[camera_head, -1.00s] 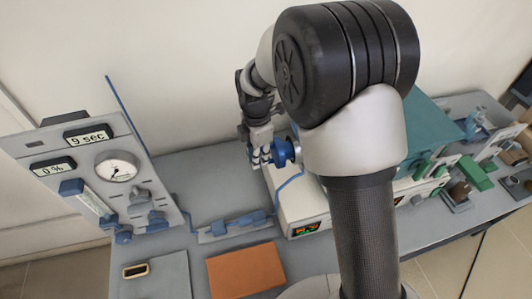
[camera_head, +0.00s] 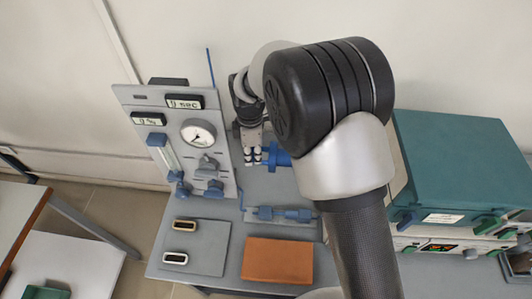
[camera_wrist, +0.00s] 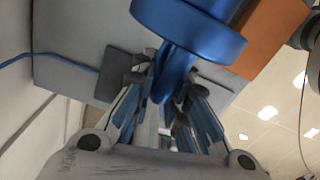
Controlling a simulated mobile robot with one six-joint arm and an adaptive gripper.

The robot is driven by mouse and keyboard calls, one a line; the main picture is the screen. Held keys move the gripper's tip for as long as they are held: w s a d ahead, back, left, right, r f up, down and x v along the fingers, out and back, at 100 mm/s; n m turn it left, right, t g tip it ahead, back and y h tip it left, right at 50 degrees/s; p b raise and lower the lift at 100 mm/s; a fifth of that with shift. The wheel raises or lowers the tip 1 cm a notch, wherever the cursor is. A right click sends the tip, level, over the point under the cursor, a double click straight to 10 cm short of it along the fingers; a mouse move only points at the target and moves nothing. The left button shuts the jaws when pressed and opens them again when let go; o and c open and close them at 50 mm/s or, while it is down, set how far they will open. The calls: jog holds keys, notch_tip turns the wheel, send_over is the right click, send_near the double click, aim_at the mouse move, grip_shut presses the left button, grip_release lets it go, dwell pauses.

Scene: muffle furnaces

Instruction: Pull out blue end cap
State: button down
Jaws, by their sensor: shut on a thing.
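My gripper (camera_head: 253,156) is shut on the blue end cap (camera_head: 279,156). In the head view it hangs over the grey table just right of the gauge panel, apart from the furnace. In the wrist view my gripper (camera_wrist: 168,88) has its fingers around the narrow stem of the blue end cap (camera_wrist: 190,22), whose wide round flange lies beyond the fingertips. My arm covers part of the furnace's left side in the head view, so the opening the cap belongs to does not show.
The panel with a round gauge (camera_head: 199,134) stands close left of my gripper. A blue tube fitting (camera_head: 285,213) and an orange mat (camera_head: 277,261) lie on the table below. The teal-topped furnace (camera_head: 455,160) stands at the right. Another table (camera_head: 20,215) is at the left.

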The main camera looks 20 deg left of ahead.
jog(key=shift+w+a+r, duration=0.15)
jog(key=shift+a+r, duration=0.05)
jog(key=shift+a, duration=0.25)
jog(key=c, duration=1.9)
grip_release()
jog(key=o, duration=0.3)
jog(key=shift+d+f, duration=0.1)
notch_tip(320, 180, up, 12)
